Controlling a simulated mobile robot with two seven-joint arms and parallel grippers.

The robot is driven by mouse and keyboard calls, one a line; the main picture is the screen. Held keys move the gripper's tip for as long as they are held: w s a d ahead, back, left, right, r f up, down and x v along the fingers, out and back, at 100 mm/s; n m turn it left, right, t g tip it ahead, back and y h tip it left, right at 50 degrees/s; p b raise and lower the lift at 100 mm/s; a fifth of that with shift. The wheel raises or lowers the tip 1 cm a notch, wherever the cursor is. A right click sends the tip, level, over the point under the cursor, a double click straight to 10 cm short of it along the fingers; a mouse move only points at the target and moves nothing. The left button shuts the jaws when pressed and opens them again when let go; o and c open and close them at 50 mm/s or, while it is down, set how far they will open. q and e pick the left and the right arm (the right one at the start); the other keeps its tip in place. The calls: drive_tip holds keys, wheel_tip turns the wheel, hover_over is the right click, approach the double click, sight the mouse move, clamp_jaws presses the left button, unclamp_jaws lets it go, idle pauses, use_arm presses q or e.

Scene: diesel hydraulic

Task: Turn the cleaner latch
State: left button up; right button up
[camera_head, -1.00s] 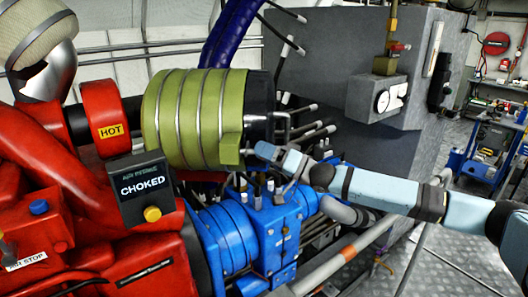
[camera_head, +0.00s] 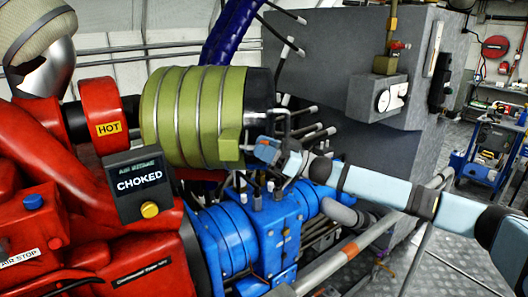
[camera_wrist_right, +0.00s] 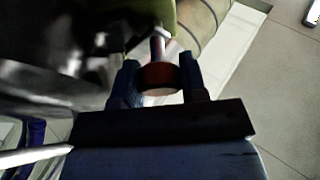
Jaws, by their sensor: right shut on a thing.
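The air cleaner (camera_head: 190,115) is a green ribbed canister with a black end (camera_head: 260,100), lying level above the blue hydraulic unit. My right gripper (camera_head: 262,150) is at the lower front of the black end, beside a green block on the canister. In the right wrist view, the two fingers of my right gripper (camera_wrist_right: 160,88) sit on either side of a reddish-brown round piece with a short stem, which looks like the cleaner latch (camera_wrist_right: 160,77). In the head view the gripper hides that piece. My left gripper is in neither view.
A black box reading CHOKED (camera_head: 140,185) stands on the red engine at left. The blue hydraulic unit (camera_head: 275,232) lies below my right gripper. Several hose ends stick out behind it. A grey tank (camera_head: 335,75) and a metal rail (camera_head: 340,262) are at right.

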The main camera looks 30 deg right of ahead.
drive_tip(key=n+g+b, duration=0.1)
drive_tip(key=n+g, duration=0.1)
drive_tip(key=n, duration=0.2)
drive_tip(key=n+g+y, duration=0.1)
drive_tip(key=n+g, duration=0.1)
drive_tip(key=n, duration=0.2)
drive_tip(key=shift+y+b, duration=0.3)
drive_tip(key=shift+b, duration=0.1)
drive_tip(key=n+g, duration=0.1)
drive_tip(key=n, duration=0.2)
drive_tip(key=n+g+b, duration=0.1)
drive_tip(key=n, duration=0.2)
drive_tip(key=shift+g, duration=0.4)
drive_tip(key=shift+n, duration=0.5)
drive_tip(key=o, duration=0.9)
drive_tip(key=shift+b, duration=0.3)
